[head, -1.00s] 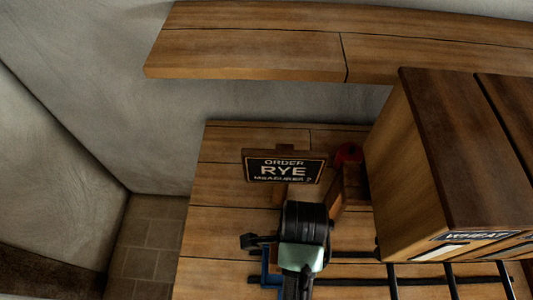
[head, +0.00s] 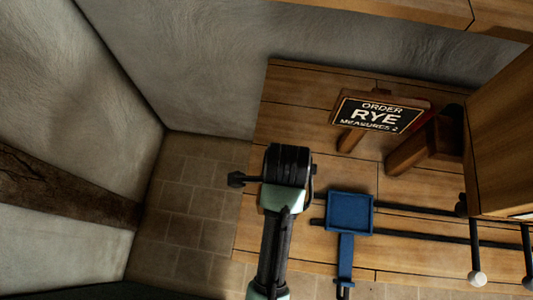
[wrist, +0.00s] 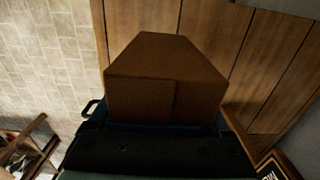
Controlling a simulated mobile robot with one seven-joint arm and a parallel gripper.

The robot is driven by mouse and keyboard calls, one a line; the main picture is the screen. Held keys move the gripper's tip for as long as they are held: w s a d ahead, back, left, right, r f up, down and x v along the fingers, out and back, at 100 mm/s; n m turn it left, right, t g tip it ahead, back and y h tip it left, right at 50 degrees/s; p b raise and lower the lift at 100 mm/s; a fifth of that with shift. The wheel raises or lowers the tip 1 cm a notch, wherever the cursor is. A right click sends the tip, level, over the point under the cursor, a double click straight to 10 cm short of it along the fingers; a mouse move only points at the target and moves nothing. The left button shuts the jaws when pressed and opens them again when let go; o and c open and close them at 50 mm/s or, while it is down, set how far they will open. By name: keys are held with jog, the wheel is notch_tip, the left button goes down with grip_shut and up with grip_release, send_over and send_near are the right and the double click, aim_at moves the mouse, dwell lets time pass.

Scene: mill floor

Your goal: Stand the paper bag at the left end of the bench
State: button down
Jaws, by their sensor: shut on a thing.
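The paper bag (wrist: 165,85) is a plain brown block in the middle of the wrist view. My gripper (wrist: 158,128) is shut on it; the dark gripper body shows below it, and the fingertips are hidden. The bag is not visible in the head view, where my arm's black end hides what lies beyond it. The wooden bench (head: 290,110) has its left end beside my arm in the head view. In the wrist view, bench planks (wrist: 140,18) lie behind and right of the bag. I cannot tell whether the bag touches the bench.
A sign (head: 377,115) reading "ORDER RYE MEASURES 2" stands on the bench. A blue tray (head: 350,195) sits by dark rails right of my arm. A wooden bin (head: 505,140) stands at the right. Tiled floor (head: 190,210) lies left of the bench. The bench's back left corner looks clear.

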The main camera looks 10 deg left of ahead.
jog(key=shift+a+f, duration=0.25)
jog(key=shift+f, duration=0.15)
jog(key=f, duration=0.5)
jog(key=shift+d, duration=0.2)
jog(key=shift+f+p, duration=0.4)
jog(key=shift+f, duration=1.7)
